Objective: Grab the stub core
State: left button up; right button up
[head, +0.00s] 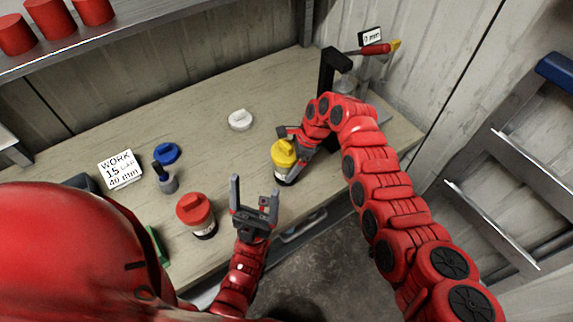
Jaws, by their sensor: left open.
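No object is clearly marked as the stub core. A short grey piece with a dark upright stem (166,178) stands on the workbench near the sign. A red-lidded canister (197,214) stands upright near the front edge. My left gripper (254,194) is open and empty, fingers pointing up the picture, to the right of the red-lidded canister and apart from it. My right gripper (291,150) is at a yellow-lidded canister (284,154) near the front edge, and appears shut on it. Its fingers are partly hidden by the canister and the arm.
A blue cap (166,153) and a white cap (240,120) lie on the workbench (205,140). A white sign (120,169) stands at left. A black stand (329,72) and a red-handled tool (374,49) are at the back right. The bench middle is clear.

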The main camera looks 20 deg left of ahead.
grip_shut()
jog(key=shift+w+a+r, duration=0.1)
jog(key=shift+r, duration=0.05)
